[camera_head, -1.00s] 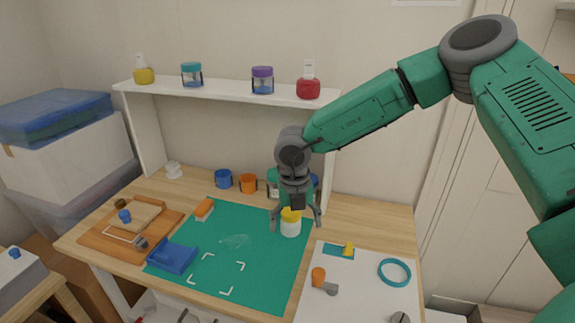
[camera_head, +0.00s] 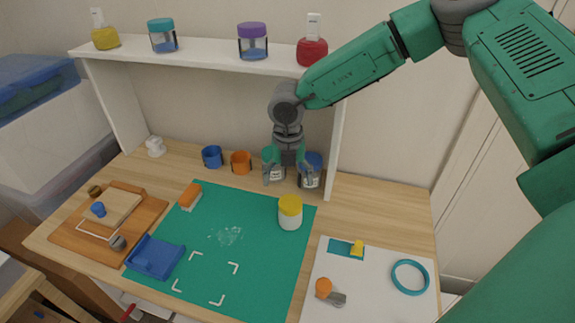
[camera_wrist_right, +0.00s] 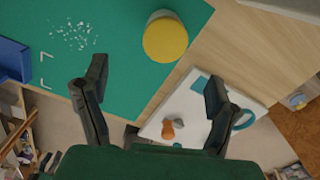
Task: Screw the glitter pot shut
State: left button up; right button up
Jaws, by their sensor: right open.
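The glitter pot (camera_head: 289,220) is a white jar standing upright at the right edge of the green mat. Its yellow lid (camera_head: 290,203) sits on top; whether the thread is tight cannot be told. In the right wrist view the yellow lid (camera_wrist_right: 166,40) shows from above. My right gripper (camera_head: 291,181) is open and empty, above and behind the pot, apart from it. Its two spread fingers also show in the wrist view (camera_wrist_right: 156,80), with nothing between them. My left gripper is not in view.
Blue (camera_head: 212,157) and orange (camera_head: 241,162) cups stand behind the green mat (camera_head: 215,205), which bears spilled glitter (camera_head: 228,235). A blue tray (camera_head: 155,257) is at left. A white board (camera_head: 375,285) holds a teal ring (camera_head: 410,277). The shelf (camera_head: 200,58) carries several jars.

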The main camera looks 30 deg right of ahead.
aim_at(290, 202)
jog(key=f, duration=0.2)
jog(key=d+f, duration=0.1)
jog(key=f, duration=0.5)
jog(key=shift+d, duration=0.35)
jog(key=shift+a+f, duration=0.2)
jog(key=shift+f, duration=0.45)
jog(key=shift+a, duration=0.45)
jog(key=shift+c, duration=0.5)
jog(key=c, duration=0.7)
jog(key=shift+d, duration=0.2)
jog(key=c, duration=0.4)
jog(key=shift+d, duration=0.15)
jog(key=shift+c, duration=0.2)
jog(key=shift+d+m, duration=0.1)
jog(key=shift+m, duration=0.6)
jog(key=shift+m+p, duration=0.6)
jog(key=shift+m, duration=0.6)
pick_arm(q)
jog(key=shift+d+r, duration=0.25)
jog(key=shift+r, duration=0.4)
pick_arm(e)
jog(key=shift+a+m, duration=0.3)
jog(key=shift+m, duration=0.1)
